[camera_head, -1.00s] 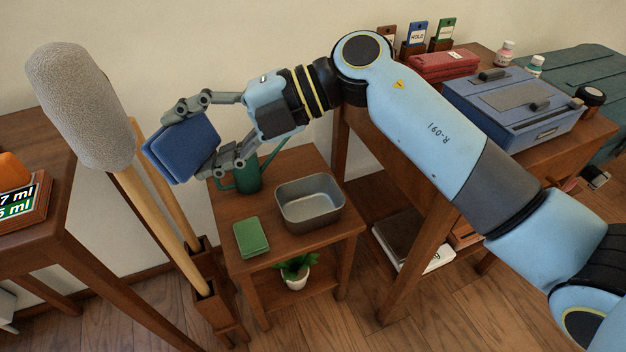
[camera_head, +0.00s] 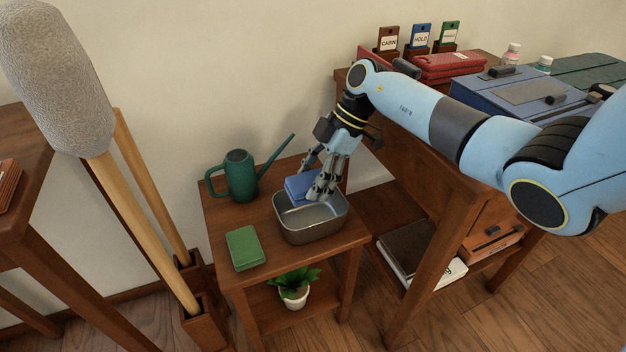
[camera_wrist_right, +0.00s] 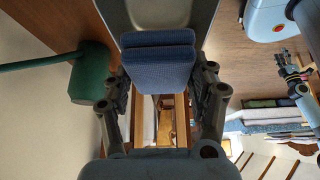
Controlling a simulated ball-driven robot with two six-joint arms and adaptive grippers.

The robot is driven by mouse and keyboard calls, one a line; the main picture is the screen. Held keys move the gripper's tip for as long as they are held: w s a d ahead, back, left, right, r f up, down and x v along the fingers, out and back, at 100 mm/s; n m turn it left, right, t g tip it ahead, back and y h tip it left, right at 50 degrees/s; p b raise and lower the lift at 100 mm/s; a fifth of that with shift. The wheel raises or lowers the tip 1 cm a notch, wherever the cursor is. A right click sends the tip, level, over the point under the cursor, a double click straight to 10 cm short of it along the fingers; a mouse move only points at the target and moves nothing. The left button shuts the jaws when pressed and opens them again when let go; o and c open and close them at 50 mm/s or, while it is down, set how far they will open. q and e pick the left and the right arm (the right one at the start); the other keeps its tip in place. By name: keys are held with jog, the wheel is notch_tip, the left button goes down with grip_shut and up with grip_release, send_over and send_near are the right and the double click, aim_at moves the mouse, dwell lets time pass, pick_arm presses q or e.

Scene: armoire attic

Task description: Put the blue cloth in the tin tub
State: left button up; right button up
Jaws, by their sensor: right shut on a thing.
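The blue cloth (camera_head: 299,187), a folded pad, is held between the fingers of my right gripper (camera_head: 313,183). It is over the back left part of the tin tub (camera_head: 312,233); I cannot tell if it touches the rim. In the right wrist view the cloth (camera_wrist_right: 158,65) sits between the fingers, with the grey tub (camera_wrist_right: 165,14) behind it. The tub stands on a small wooden table and looks empty inside. What seems to be my left gripper (camera_wrist_right: 294,75) shows at the right edge of the wrist view, too small to judge its fingers.
A green folded cloth (camera_head: 245,247) lies left of the tub on the small table (camera_head: 221,211). A green watering can (camera_head: 240,176) stands behind it. A potted plant (camera_head: 293,290) is on the lower shelf. A taller desk (camera_head: 449,197) stands close on the right.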

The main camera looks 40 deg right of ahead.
jog(key=shift+r, duration=0.1)
jog(key=shift+r+p, duration=0.1)
jog(key=shift+p, duration=0.2)
jog(key=shift+f+b, duration=0.8)
jog(key=shift+f, duration=0.9)
jog(key=o, duration=1.3)
